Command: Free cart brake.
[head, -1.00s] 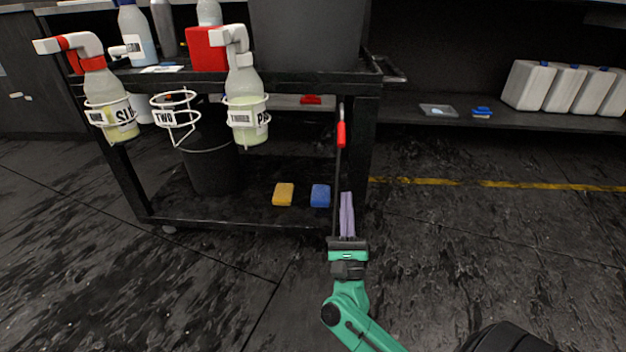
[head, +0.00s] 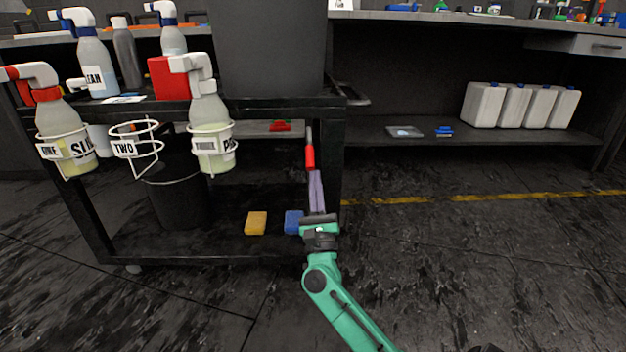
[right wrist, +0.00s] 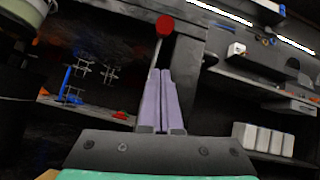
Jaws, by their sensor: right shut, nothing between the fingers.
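The black cart (head: 200,262) stands at the left in the head view. Its brake lever, with a red grip (head: 310,157) on a thin grey rod, hangs by the cart's right front post. The red end of the lever (right wrist: 165,25) also shows in the right wrist view, beyond the fingertips. My right gripper (head: 314,174) has pale purple fingers, shut with nothing between them. Its fingertips are just below the red grip in the head view; I cannot tell whether they touch it. The right gripper (right wrist: 160,74) points up toward the lever in the right wrist view. My left gripper is not in view.
Spray bottles (head: 212,130) hang in wire rings on the cart's front. A yellow sponge (head: 256,223) and a blue sponge (head: 293,222) lie on its lower shelf beside a dark bucket (head: 180,190). White jugs (head: 484,105) stand under the bench. Floor at the right is clear.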

